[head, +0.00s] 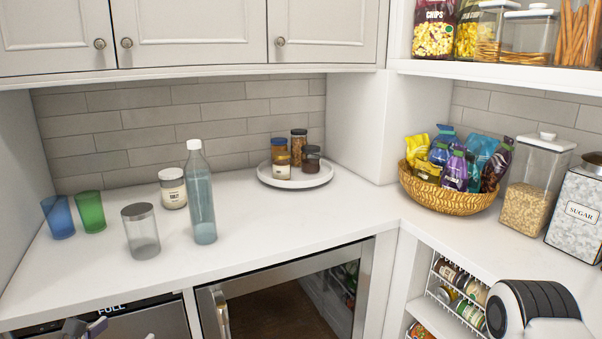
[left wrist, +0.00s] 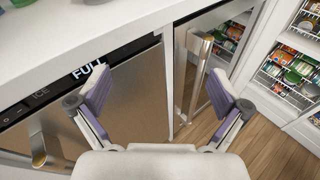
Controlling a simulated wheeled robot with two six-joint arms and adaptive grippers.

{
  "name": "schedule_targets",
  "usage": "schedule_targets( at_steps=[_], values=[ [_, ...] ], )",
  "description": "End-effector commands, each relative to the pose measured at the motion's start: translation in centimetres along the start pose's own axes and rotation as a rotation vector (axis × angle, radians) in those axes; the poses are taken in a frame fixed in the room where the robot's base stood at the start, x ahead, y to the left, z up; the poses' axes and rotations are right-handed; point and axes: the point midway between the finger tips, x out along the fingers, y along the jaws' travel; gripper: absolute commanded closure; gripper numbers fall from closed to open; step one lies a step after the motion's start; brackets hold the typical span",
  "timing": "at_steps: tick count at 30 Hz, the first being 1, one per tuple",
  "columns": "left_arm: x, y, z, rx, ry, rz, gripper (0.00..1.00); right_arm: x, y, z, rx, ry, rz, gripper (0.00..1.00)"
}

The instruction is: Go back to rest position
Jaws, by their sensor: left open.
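My left gripper (left wrist: 160,92) is open in the left wrist view, with its two purple-padded fingers spread wide and nothing between them. It is in front of the ice maker (left wrist: 110,105) and the glass-door cooler (left wrist: 203,75), below the counter. In the head view only the tips of the left gripper (head: 85,327) show at the bottom left edge, in front of the ice maker. My right gripper is not in view; a white and black part of my own arm shows at the bottom right.
The white counter (head: 270,215) holds a blue cup (head: 58,217), a green cup (head: 91,211), jars, a tall bottle (head: 201,200) and a tray of spice jars (head: 295,181). A snack basket (head: 445,195) stands at right. The counter's front middle is clear. A cooler handle (left wrist: 197,70) juts out.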

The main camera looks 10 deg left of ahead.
Motion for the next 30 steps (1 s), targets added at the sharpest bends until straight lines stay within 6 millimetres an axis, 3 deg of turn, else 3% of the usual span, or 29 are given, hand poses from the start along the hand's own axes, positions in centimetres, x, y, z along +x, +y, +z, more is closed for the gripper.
schedule_targets(
  at_steps=[5, 11, 14, 18, 21, 25, 30],
  values=[
    [-0.1, -2.5, -3.8, 0.131, 0.147, -0.085, 0.00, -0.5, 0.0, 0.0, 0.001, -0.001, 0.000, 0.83],
    [-1.4, -6.8, -10.2, 0.351, 0.374, -0.251, 0.00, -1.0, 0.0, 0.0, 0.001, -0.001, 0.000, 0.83],
    [-3.4, -10.2, -15.0, 0.579, 0.518, -0.419, 0.00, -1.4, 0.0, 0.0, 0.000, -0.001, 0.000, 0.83],
    [-8.2, -15.1, -21.9, 1.003, 0.655, -0.771, 0.00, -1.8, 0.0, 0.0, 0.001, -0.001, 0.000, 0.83],
    [-12.1, -17.7, -25.4, 1.304, 0.657, -1.053, 0.00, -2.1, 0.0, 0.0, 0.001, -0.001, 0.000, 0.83],
    [-15.8, -19.6, -28.0, 1.664, 0.541, -1.397, 0.00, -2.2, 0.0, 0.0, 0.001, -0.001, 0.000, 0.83],
    [-17.1, -19.3, -28.6, 2.006, 0.310, -1.676, 0.00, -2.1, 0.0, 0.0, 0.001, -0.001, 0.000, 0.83]
  ],
)
